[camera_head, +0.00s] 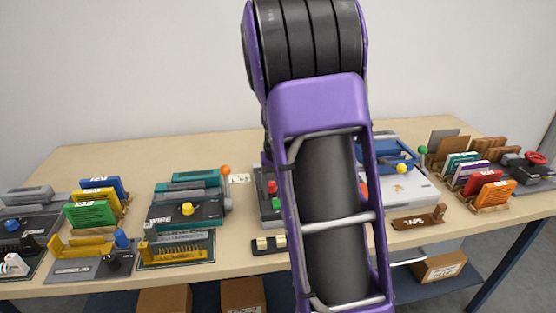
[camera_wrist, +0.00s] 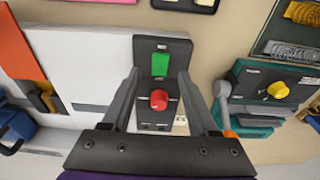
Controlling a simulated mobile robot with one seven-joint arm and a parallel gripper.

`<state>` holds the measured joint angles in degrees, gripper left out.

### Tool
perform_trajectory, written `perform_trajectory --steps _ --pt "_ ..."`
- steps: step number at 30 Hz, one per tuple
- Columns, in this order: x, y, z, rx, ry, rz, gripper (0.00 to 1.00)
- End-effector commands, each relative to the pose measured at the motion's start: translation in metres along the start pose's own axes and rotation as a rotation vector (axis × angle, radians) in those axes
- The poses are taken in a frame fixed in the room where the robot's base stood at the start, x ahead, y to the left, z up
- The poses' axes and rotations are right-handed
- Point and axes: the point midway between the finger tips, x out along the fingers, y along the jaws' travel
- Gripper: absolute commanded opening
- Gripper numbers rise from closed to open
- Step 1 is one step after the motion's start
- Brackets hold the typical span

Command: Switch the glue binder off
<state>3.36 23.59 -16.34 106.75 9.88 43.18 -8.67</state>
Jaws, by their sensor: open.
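A dark control panel (camera_head: 265,213) with a red button (camera_head: 272,187) and a green button (camera_head: 276,203) sits mid-table, partly hidden by my arm. It adjoins a white machine body (camera_wrist: 85,62) in the wrist view; I cannot read a label naming it the glue binder. The wrist view shows the green button (camera_wrist: 160,64) and the round red button (camera_wrist: 159,99) between my fingers. My gripper (camera_wrist: 160,73) is open and empty, its fingers on either side of the panel. Contact cannot be told. The gripper is hidden in the head view.
A teal machine (camera_head: 185,207) with a yellow knob and orange ball stands left of the panel. A white and blue machine (camera_head: 405,190) stands right. A small tray (camera_head: 268,246) lies in front. Card racks and other machines fill both table ends; the back strip is clear.

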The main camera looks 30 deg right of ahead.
Motion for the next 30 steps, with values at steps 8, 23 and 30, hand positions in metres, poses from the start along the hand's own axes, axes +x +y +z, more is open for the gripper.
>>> perform_trajectory --steps 8,23,30 --pt "-0.072 0.000 -0.001 -0.002 0.006 0.000 0.60" --pt "-0.146 0.000 0.000 -0.001 0.001 0.000 0.60" --pt "-0.148 0.000 0.000 -0.001 0.000 0.001 0.60"
